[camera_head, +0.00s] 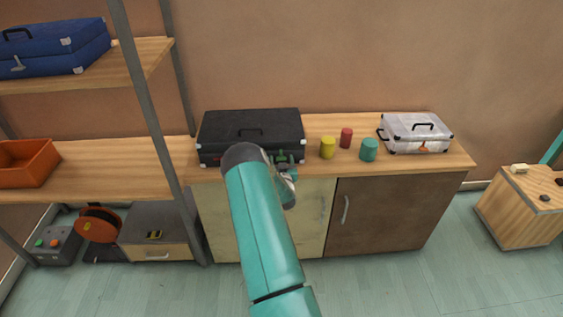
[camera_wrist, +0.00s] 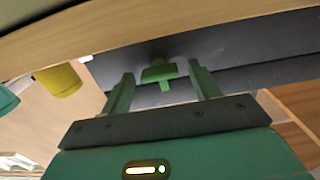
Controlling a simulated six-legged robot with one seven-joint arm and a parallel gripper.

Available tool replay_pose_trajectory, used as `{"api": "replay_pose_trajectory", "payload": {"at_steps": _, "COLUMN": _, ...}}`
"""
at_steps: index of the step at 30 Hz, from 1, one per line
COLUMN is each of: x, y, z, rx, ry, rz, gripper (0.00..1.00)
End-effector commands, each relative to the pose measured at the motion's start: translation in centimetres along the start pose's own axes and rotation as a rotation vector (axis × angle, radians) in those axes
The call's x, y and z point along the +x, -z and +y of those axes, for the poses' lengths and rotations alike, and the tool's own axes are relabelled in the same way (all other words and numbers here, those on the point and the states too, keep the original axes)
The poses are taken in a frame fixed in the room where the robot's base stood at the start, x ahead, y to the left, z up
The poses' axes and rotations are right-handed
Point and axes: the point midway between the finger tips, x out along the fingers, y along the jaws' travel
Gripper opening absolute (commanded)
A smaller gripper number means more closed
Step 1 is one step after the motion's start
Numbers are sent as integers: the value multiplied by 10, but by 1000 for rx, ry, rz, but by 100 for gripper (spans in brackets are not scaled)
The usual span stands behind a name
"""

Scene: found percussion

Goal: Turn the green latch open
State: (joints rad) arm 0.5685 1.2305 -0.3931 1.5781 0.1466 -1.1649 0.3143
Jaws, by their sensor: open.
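The green latch (camera_wrist: 158,73) is on the front of a black case (camera_head: 250,128). In the wrist view it has a wide plate with a short tab hanging from it. My gripper (camera_wrist: 163,84) is open, with one green finger on each side of the latch and a gap visible on both sides. The dark case wall (camera_wrist: 240,55) is just beyond the fingertips. In the head view my gripper (camera_head: 284,162) is at the right part of the case front. There my arm hides part of the case, and I cannot separate latch from fingers.
The case stands on a wooden-topped cabinet (camera_head: 325,170). To its right are yellow (camera_head: 327,148), red (camera_head: 346,138) and teal (camera_head: 369,150) cylinders, then a silver case (camera_head: 416,133). A shelf post (camera_head: 150,110) rises at left.

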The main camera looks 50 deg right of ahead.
Motion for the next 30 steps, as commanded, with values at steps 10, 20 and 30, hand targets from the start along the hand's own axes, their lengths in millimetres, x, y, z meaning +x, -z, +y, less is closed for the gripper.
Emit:
{"api": "replay_pose_trajectory", "payload": {"at_steps": 10, "x": 0, "y": 0, "z": 0, "rx": 0, "ry": 0, "rz": 0, "gripper": 17}}
{"api": "replay_pose_trajectory", "payload": {"at_steps": 20, "x": -1, "y": 0, "z": -1, "rx": -31, "ry": 1, "rz": -1, "gripper": 17}}
{"api": "replay_pose_trajectory", "payload": {"at_steps": 30, "x": -1, "y": -1, "z": -2, "rx": -222, "ry": 2, "rz": -2, "gripper": 17}}
